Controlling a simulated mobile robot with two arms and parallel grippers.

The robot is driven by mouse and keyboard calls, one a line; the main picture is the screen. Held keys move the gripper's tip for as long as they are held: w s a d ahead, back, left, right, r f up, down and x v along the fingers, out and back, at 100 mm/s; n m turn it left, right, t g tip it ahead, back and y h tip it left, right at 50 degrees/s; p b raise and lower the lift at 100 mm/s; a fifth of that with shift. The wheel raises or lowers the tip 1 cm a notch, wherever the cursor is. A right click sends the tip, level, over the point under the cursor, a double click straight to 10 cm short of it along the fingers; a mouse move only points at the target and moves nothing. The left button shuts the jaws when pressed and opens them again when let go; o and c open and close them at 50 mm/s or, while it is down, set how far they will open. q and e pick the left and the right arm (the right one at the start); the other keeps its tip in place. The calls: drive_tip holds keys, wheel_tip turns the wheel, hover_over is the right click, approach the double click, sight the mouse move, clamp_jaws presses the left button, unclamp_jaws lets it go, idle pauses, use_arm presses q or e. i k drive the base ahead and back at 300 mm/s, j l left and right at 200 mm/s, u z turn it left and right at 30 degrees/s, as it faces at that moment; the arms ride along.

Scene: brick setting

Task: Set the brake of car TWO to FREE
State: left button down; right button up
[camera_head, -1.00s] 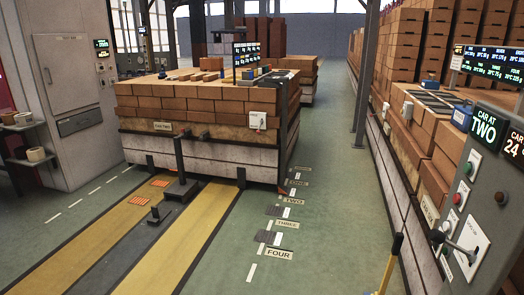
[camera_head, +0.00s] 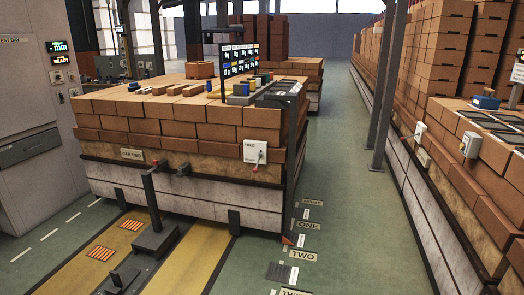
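Car TWO (camera_head: 190,205) is a brick-stacked car with a pale lower body, standing left of centre. Its "CAR TWO" plate (camera_head: 132,154) is on the front face. The lever's exact setting is too small to tell. Neither of my grippers is in view.
A post and buffer (camera_head: 152,205) stand on the track before the car. Floor plates (camera_head: 301,255) with position names run along its right side. A green aisle (camera_head: 345,200) is clear between the car and the long brick row (camera_head: 465,200) on the right.

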sight(254, 169)
drive_tip(key=i+z, duration=0.15)
drive_tip(key=i, duration=0.3)
drive_tip(key=i+j+z, duration=0.15)
drive_tip(key=i, duration=0.35)
drive_tip(key=i+j+z, duration=0.2)
drive_tip(key=i, duration=0.25)
drive_tip(key=i+j+z, duration=0.15)
drive_tip(key=i, duration=0.3)
drive_tip(key=i+j+z, duration=0.3)
drive_tip(key=i+j, duration=0.1)
drive_tip(key=i, duration=0.1)
